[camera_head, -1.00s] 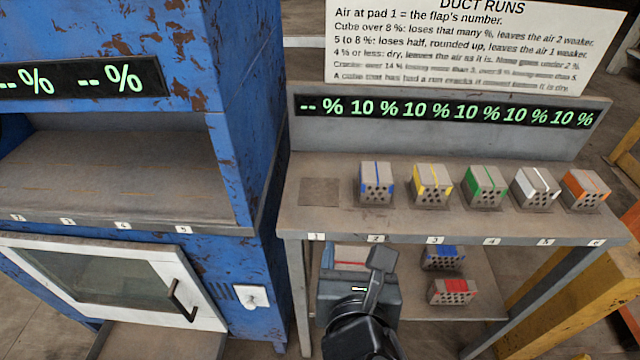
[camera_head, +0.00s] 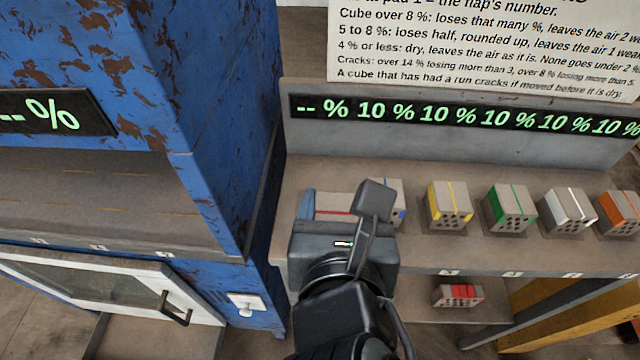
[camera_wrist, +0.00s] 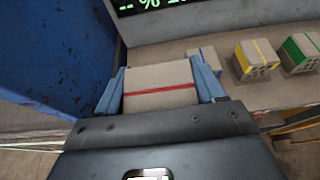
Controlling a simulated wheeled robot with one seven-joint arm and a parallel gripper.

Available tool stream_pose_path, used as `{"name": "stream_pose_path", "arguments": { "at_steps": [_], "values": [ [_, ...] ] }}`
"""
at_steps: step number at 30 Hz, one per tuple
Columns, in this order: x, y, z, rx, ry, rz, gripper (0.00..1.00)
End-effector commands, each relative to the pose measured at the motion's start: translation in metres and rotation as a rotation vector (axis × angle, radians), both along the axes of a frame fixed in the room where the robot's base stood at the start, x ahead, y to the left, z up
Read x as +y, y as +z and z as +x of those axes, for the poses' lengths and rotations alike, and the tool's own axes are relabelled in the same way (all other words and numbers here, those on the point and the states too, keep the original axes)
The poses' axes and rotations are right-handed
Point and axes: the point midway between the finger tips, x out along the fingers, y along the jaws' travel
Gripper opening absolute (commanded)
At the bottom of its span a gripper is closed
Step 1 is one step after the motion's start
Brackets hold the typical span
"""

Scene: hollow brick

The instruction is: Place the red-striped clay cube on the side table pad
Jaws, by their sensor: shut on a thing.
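The red-striped clay cube (camera_wrist: 161,80) is between the two blue fingers of my gripper (camera_wrist: 160,92) in the wrist view, its red stripe running across its top. In the head view, part of the cube (camera_head: 335,205) shows behind my gripper's dark body, over the left end of the bench. The gripper is shut on it. It appears held above the bench top, left of the blue-striped cube (camera_wrist: 203,65); the exact gap is unclear. The bare pad seen there earlier is hidden by my gripper and cube. I cannot tell which surface is the side table pad.
The bench (camera_head: 430,255) carries yellow (camera_head: 449,205), green (camera_head: 511,210), white (camera_head: 568,211) and orange-striped (camera_head: 620,212) cubes. A blue cabinet (camera_head: 215,130) stands close on the left. A display panel (camera_head: 460,115) rises behind. A red-marked cube (camera_head: 458,295) lies on the lower shelf.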

Motion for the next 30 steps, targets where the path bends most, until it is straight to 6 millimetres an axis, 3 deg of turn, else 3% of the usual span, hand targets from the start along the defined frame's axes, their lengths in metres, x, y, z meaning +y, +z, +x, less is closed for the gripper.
{"name": "stream_pose_path", "arguments": {
  "at_steps": [5, 18, 23, 30],
  "values": [
    [0.004, -0.010, 0.016, 0.000, -0.001, -0.002, 0.38],
    [0.027, -0.061, 0.099, 0.000, -0.001, 0.000, 0.38],
    [0.030, -0.069, 0.111, -0.001, 0.000, 0.000, 0.38],
    [0.031, -0.089, 0.112, 0.002, 0.000, -0.002, 0.38]
  ]
}}
